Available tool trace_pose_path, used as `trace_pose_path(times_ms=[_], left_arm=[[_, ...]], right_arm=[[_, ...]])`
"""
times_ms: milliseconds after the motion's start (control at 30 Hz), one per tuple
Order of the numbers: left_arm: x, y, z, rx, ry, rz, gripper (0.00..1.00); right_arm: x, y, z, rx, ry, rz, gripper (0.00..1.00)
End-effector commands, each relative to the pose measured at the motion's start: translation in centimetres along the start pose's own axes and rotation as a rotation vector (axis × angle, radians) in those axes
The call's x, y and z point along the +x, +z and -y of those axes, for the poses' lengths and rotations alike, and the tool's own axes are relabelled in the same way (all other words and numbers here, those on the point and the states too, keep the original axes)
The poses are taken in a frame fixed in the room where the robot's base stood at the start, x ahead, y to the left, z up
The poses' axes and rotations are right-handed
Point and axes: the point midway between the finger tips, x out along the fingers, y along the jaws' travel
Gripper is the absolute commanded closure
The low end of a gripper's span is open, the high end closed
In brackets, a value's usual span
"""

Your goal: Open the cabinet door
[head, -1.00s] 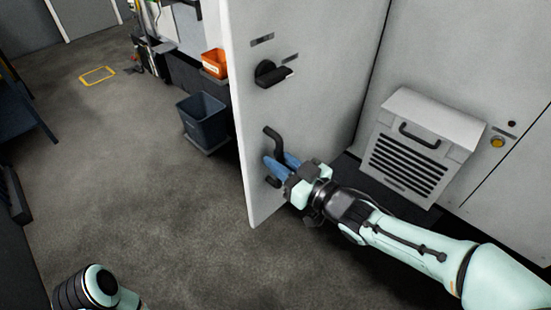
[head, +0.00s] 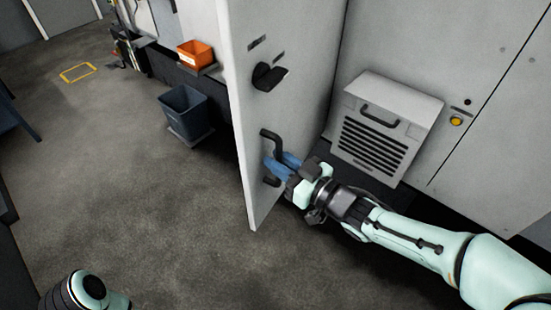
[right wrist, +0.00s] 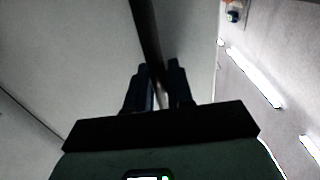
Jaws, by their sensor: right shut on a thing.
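The cabinet door (head: 285,80) is a pale grey panel that stands swung out from the cabinet front. A black bar handle (head: 277,143) is on its lower part, near the free edge. My right gripper (head: 276,167) is shut on the handle; its blue fingers lie around the bar. In the right wrist view the dark bar (right wrist: 146,40) runs down between the two fingers (right wrist: 160,88). A black rotary knob (head: 269,76) sits higher on the door. My left gripper is not in view; only a piece of my left arm shows at the bottom left.
A vented grey unit (head: 385,130) with a handle stands out from the cabinet front, right of the door. A dark blue bin (head: 184,112) and an orange box (head: 195,54) are beyond the door.

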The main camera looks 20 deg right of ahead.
Motion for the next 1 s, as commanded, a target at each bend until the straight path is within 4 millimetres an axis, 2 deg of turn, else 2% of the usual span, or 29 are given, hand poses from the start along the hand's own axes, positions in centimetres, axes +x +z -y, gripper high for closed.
trace_pose_path(times_ms=[433, 467, 500, 833, 1000], left_arm=[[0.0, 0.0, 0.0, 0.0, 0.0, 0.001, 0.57], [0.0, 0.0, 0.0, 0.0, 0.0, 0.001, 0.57], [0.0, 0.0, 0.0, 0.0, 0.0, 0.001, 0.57], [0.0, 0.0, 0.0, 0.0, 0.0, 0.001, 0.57], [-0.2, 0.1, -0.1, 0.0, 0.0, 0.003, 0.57]], right_arm=[[-0.1, 0.1, -0.2, 0.002, 0.005, 0.002, 1.0], [-0.1, 0.1, -0.2, 0.001, 0.005, 0.002, 0.72], [-0.1, 0.1, -0.2, 0.001, 0.005, 0.002, 0.62], [-0.3, 0.0, -0.1, -0.001, 0.003, 0.0, 0.62], [-2.4, -0.1, -0.2, -0.003, 0.005, 0.0, 0.62]])
